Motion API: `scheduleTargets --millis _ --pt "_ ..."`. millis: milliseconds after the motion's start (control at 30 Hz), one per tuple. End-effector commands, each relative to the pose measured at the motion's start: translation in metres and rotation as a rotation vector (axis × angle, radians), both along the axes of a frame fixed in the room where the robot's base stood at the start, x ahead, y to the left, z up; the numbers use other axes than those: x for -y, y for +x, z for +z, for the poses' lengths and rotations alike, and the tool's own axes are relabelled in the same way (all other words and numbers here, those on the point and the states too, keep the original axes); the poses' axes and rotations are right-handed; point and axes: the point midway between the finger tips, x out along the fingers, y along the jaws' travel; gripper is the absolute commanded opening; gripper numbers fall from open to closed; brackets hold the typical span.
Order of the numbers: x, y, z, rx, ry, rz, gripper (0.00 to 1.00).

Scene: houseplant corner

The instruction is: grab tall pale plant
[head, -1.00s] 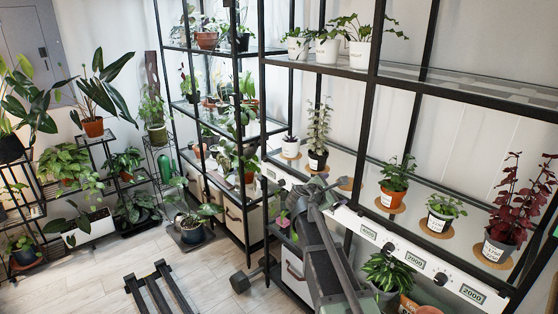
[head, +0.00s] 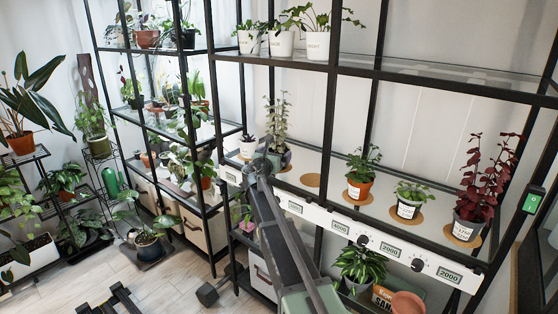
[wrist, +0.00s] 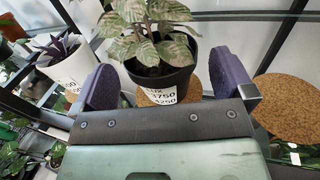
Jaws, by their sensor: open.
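The tall pale plant (head: 279,113) stands upright on the middle shelf, its leaves pale and greyish. In the wrist view its mottled leaves (wrist: 150,22) rise from a black pot (wrist: 165,76) with a white label, on a round cork mat. My gripper (wrist: 164,70) is open, with one purple-grey finger on each side of the pot and a gap showing on both sides. In the head view my gripper (head: 266,162) is at the pot and hides part of it.
A small plant in a white pot (head: 247,146) stands close on the left. An empty cork mat (head: 311,180) lies to the right, then a plant in an orange pot (head: 359,188). Black rack posts and the upper shelf (head: 420,83) frame the space.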

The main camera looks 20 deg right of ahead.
Motion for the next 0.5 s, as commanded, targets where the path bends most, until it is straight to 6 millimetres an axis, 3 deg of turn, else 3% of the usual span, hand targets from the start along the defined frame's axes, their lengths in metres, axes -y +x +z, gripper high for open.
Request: scheduleTargets --millis 133,367,500 --pt "0.022 0.022 0.000 0.000 0.000 -0.002 1.00" --pt "0.026 0.024 0.000 0.001 0.001 0.000 1.00" --pt "0.025 0.024 0.000 0.001 0.001 -0.001 0.82"
